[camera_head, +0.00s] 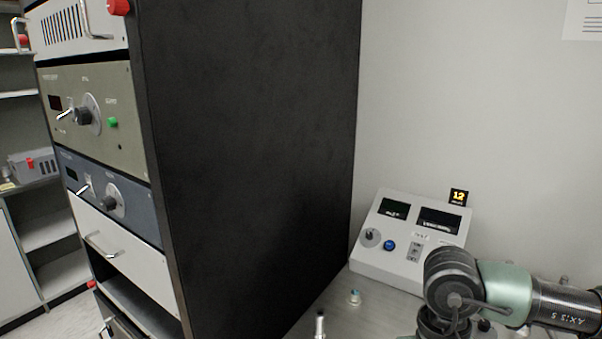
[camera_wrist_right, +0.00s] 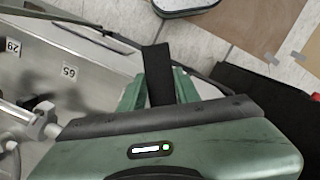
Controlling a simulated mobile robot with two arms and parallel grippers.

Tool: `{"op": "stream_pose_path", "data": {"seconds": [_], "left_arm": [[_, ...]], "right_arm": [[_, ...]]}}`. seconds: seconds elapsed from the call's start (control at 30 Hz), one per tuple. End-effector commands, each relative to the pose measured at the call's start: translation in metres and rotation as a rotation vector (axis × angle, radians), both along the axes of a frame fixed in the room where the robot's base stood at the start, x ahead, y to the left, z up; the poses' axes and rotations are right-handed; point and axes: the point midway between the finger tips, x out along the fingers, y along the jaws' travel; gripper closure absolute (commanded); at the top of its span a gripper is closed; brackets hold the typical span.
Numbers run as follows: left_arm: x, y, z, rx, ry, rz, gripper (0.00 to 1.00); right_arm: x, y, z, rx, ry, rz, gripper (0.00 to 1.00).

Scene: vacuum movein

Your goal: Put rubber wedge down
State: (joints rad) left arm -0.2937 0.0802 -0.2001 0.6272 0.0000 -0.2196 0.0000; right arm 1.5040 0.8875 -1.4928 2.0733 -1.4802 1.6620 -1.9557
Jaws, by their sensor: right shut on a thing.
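The rubber wedge (camera_wrist_right: 157,72) is a dark, narrow strip in the right wrist view. My right gripper (camera_wrist_right: 158,92) has its green fingers shut on it, one on each side, and the wedge sticks out past them. Its lower part is hidden behind the gripper body. In the head view my right arm comes in at the lower right, but the gripper and the wedge do not show there. My left gripper is in neither view.
A tall black rack (camera_head: 255,150) fills the middle of the head view. A light grey console (camera_head: 400,262) stands on the bench against the wall. In the wrist view, a metal surface with number tags (camera_wrist_right: 68,70) lies left, with tiled floor and brown sheets (camera_wrist_right: 240,25) beyond.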

Motion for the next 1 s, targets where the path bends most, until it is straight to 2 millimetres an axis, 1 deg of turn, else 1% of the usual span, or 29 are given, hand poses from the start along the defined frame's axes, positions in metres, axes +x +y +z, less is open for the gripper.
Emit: {"op": "stream_pose_path", "data": {"seconds": [0.17, 0.3, 0.43, 1.0], "left_arm": [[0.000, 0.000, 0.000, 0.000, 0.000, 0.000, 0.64], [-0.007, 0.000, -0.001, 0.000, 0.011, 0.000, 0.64], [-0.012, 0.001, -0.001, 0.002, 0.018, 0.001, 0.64], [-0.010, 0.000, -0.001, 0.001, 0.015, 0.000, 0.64]], "right_arm": [[-0.013, 0.000, -0.014, 0.001, 0.003, -0.001, 1.00], [-0.020, -0.001, -0.022, 0.001, 0.000, -0.005, 1.00], [-0.022, 0.000, -0.024, 0.002, -0.001, -0.005, 1.00], [-0.021, -0.001, -0.023, 0.000, -0.004, -0.006, 1.00]]}}
